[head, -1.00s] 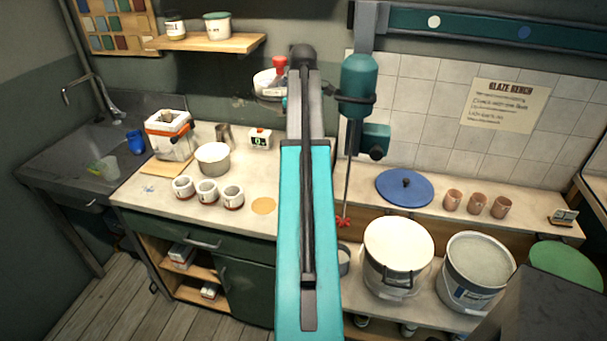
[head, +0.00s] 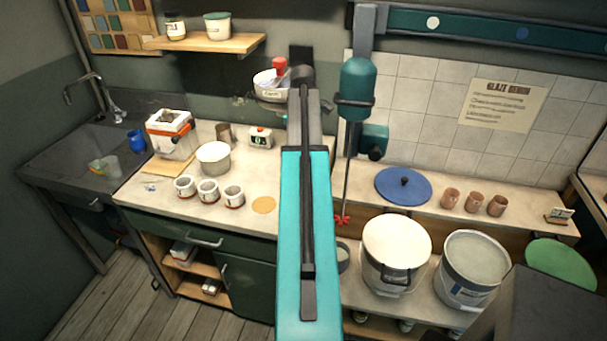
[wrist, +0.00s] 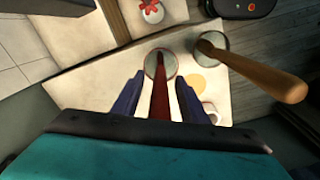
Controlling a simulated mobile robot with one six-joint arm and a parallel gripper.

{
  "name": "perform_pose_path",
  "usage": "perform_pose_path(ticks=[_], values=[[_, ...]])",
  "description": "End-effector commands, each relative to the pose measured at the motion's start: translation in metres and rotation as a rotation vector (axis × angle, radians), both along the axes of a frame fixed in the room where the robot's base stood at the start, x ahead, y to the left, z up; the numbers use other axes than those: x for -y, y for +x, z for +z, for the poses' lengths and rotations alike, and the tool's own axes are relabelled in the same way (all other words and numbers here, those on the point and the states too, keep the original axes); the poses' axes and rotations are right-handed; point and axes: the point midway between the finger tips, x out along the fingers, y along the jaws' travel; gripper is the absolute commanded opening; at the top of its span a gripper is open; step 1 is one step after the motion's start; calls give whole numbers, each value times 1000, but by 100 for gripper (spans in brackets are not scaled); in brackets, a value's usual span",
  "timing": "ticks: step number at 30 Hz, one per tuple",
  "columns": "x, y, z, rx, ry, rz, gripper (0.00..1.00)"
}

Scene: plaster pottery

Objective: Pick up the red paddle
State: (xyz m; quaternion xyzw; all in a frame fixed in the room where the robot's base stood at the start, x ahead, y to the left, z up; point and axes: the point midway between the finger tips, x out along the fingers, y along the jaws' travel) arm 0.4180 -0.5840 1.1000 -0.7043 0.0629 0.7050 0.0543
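The red paddle (wrist: 160,98) shows in the wrist view as a red handle with its far end at a round, pale, dark-rimmed piece (wrist: 161,64). I cannot tell whether that piece is part of it. My gripper (wrist: 160,86) has its two dark fingers on either side of the handle, with gaps visible on both sides, so it is open around it. The gripper body hides the near end of the handle. In the head view a red piece (head: 279,67) shows above a white round vessel at the back wall; my arm hides most of that area.
In the wrist view a wooden-handled tool (wrist: 262,75) leans close at the right. In the head view the mixer (head: 358,90) stands right of my arm. Mugs (head: 208,191), a white bowl (head: 213,157) and a small timer (head: 260,138) stand on the left counter.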

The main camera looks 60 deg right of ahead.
Motion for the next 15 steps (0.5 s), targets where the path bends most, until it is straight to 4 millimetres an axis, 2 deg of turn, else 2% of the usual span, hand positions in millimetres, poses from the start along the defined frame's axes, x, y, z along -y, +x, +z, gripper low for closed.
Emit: perform_pose_path(ticks=[7, 14, 15], values=[[0, 0, 0, 0, 0, 1, 39], [0, 0, 0, 0, 0, 1, 1], [0, 0, 0, 0, 0, 1, 0]])
